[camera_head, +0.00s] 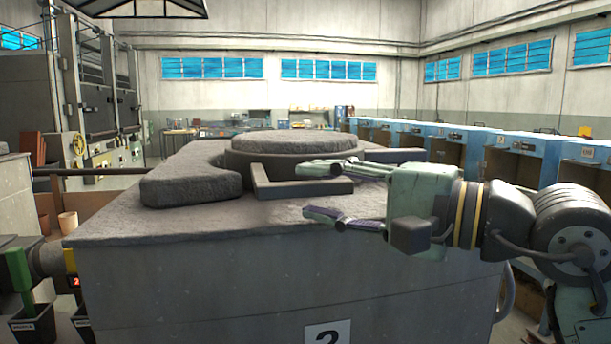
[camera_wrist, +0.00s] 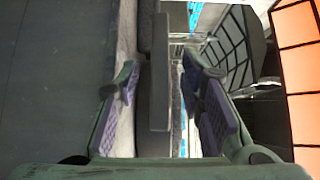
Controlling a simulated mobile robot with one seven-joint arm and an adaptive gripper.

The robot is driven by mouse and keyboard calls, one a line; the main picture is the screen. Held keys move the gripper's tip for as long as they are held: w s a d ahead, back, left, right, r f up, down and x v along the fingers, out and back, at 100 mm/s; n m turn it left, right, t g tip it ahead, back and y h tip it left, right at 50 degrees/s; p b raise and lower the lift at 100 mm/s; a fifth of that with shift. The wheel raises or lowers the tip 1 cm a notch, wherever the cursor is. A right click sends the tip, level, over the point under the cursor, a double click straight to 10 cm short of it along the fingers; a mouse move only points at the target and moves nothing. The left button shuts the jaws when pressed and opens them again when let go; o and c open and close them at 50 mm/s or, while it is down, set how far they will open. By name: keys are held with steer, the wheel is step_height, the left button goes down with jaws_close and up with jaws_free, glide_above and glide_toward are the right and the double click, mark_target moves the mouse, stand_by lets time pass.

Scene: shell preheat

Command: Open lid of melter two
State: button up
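Melter two (camera_head: 230,285) is a large grey block with a "2" plate on its front. Its round, rough grey lid (camera_head: 285,143) lies flat on a raised ring on top and looks shut. A dark bar handle (camera_head: 290,189) sticks out from the lid's front side. My gripper (camera_head: 308,190) comes in from the right with its fingers spread, one above and one below the bar's right part. In the wrist view the handle (camera_wrist: 160,85) stands between the fingers of my gripper (camera_wrist: 160,78), with gaps on both sides. I see no contact.
A thick grey slab (camera_head: 190,183) lies on the melter top, left of the handle. A row of blue machines (camera_head: 530,148) stands at the right. Space above the lid is clear.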

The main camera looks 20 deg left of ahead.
steer(key=shift+w+a+p, duration=0.15)
steer(key=shift+a, duration=0.55)
steer(key=shift+w+a+p, duration=0.15)
steer(key=shift+a, duration=0.55)
steer(key=shift+c, duration=0.2)
jaws_close()
